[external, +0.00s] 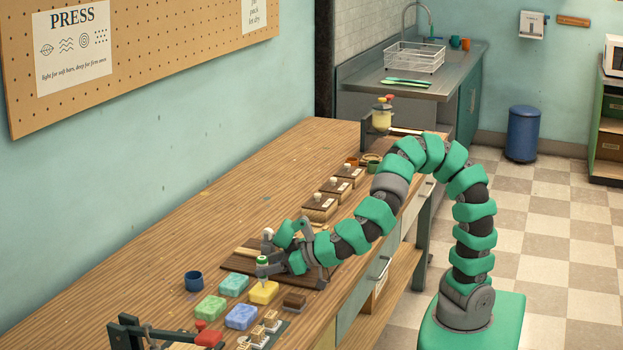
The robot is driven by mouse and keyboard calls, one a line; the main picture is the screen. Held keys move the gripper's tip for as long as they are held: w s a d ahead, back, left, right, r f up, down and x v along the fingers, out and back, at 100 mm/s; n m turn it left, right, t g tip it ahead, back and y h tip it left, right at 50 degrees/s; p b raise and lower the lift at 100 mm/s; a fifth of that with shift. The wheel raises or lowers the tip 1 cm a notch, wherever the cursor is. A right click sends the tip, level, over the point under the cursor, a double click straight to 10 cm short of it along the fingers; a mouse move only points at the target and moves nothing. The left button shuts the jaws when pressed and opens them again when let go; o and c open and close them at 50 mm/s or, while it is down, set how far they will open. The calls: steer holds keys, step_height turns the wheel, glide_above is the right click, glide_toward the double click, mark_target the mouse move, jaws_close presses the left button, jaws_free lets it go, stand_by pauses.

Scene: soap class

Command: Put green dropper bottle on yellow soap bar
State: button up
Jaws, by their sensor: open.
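The green dropper bottle (263,262) is small, with a green top and a pale lower part. It is upright and appears to stand on the yellow soap bar (264,293), though its base is too small to see clearly. The yellow bar lies flat on the wooden bench among other bars. My gripper (268,269) reaches in from the right at the bottle's height. Its jaws are open and close beside the bottle, and the gripper's far side is partly hidden.
A dark blue cup (194,281) stands behind. The bench's left side is clear.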

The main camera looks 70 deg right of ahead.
steer(key=b+v, duration=0.1)
steer(key=v, duration=0.7)
steer(key=shift+s, duration=0.35)
steer(key=shift+r, duration=0.1)
steer(key=w+d+r+m+t+y, duration=0.15)
steer(key=w+d+r, duration=0.3)
steer(key=r, duration=0.85)
steer(key=w+d+r+n+t+y, duration=0.1)
steer(key=w+d+r+t+y, duration=0.15)
steer(key=w+r, duration=0.75)
steer(key=s+d+r+m+g+h, duration=0.1)
steer(key=s+d+r+h, duration=0.2)
steer(key=d+r, duration=0.3)
steer(key=s+d+r+h, duration=0.3)
steer(key=s+d+r, duration=0.3)
steer(key=d, duration=0.8)
steer(key=shift+r+m+g+h, duration=0.3)
steer(key=shift+r+m+g, duration=0.05)
steer(key=shift+r+g, duration=0.05)
steer(key=shift+d, duration=0.15)
step_height(320, 180, up, 10)
steer(key=p, duration=0.9)
steer(key=shift+p, duration=0.3)
